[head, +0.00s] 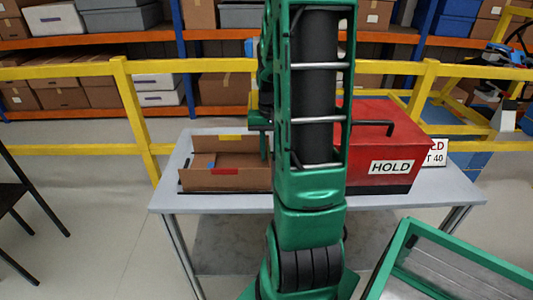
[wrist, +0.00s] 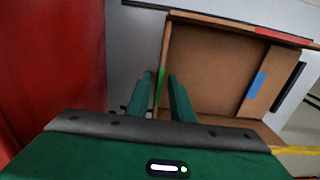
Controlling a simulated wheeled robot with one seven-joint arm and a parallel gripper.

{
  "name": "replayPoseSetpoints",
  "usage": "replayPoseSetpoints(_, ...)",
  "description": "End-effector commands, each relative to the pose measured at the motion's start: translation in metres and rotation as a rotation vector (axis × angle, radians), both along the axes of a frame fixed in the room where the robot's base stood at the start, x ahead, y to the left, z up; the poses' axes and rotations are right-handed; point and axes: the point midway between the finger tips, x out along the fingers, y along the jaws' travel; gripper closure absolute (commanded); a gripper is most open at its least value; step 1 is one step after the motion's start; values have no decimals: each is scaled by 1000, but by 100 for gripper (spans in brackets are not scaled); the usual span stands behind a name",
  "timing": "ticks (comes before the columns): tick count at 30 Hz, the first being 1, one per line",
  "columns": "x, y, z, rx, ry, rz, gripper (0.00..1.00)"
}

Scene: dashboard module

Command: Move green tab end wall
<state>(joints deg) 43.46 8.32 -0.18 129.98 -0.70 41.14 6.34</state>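The cardboard box (head: 205,181) stands on the grey table, left of my arm. Its green tab end wall (wrist: 165,60) shows edge-on in the wrist view, with the green tab (wrist: 162,86) on its rim. My gripper (wrist: 162,78) is at this wall, one finger on each side of it. The fingers look apart, with a small gap beside the wall. In the head view my gripper (head: 265,145) is at the box's right end, and my arm hides part of that end. The other walls carry a red tab (head: 224,171), a yellow tab (head: 230,137) and a blue tab (wrist: 257,82).
A red HOLD case (head: 385,145) with a black handle stands right of my arm, close beside the gripper in the wrist view. A white sign (head: 436,153) is behind it. A yellow railing (head: 190,66) runs behind the table (head: 185,204). A green-framed cart (head: 450,262) is front right.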

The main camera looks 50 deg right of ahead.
Motion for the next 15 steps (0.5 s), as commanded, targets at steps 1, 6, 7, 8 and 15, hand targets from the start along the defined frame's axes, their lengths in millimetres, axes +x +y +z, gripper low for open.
replayPoseSetpoints(1,0,0,0,0,0,0,92)
replayPoseSetpoints(6,0,0,0,0,0,0,100)
replayPoseSetpoints(7,0,0,0,0,0,0,100)
replayPoseSetpoints(8,0,0,0,0,0,0,100)
replayPoseSetpoints(15,0,0,0,0,0,0,100)
